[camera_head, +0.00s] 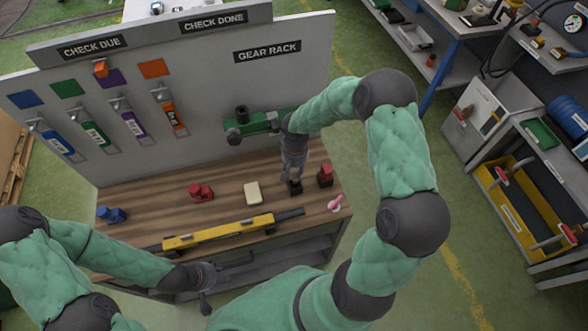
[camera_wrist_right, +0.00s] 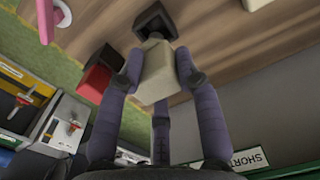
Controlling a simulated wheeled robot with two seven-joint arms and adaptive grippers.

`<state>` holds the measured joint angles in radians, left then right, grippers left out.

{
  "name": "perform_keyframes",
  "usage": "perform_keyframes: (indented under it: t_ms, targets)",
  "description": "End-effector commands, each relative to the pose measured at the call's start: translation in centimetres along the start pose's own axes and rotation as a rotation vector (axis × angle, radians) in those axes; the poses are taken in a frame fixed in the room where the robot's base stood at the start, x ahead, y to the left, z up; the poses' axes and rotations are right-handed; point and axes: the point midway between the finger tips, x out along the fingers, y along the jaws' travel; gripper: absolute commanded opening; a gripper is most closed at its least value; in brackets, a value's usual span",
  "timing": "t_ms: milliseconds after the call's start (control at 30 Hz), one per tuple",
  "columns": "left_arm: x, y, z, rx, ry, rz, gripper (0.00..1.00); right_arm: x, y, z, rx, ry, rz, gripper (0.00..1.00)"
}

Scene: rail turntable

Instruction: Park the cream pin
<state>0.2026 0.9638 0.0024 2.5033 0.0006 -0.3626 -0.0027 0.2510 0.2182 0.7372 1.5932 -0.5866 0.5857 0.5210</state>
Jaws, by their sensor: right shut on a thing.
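The cream pin (camera_wrist_right: 155,72) shows as a cream block in the right wrist view, between the fingers of my right gripper (camera_wrist_right: 155,80). A dark square piece (camera_wrist_right: 152,22) is at its far end; I cannot tell whether they touch. In the head view my right gripper (camera_head: 293,165) points down just above the same dark piece (camera_head: 295,187), near the right end of the wooden bench (camera_head: 140,195). The fingers hide the cream pin there. My left gripper (camera_head: 205,280) is low in front of the bench, and its finger opening is unclear.
A red block (camera_head: 325,176) and a pink piece (camera_head: 335,203) stand right of my right gripper. A cream block (camera_head: 252,193), a red piece (camera_head: 200,192), a blue piece (camera_head: 111,214) and a yellow bar (camera_head: 218,234) lie left. The upright panel (camera_head: 210,80) stands behind.

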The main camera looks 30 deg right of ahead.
Motion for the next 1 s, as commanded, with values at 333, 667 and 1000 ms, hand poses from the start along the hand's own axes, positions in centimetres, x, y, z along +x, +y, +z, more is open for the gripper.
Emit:
perform_keyframes:
  t_ms: [333, 667, 1000]
  targets:
    - [0.26, -0.09, -0.01, 0.0, 0.0, 0.0, 0.4, -0.04, 0.0, -0.05, -0.003, 0.001, 0.0, 0.0]
    - [0.34, -0.12, -0.02, 0.0, 0.0, 0.0, 0.4, -0.01, 0.01, -0.05, -0.003, 0.001, 0.0, 0.0]
    - [0.62, -0.22, -0.02, 0.0, 0.0, 0.0, 0.4, -0.05, 0.0, -0.03, -0.003, 0.001, 0.0, 0.0]
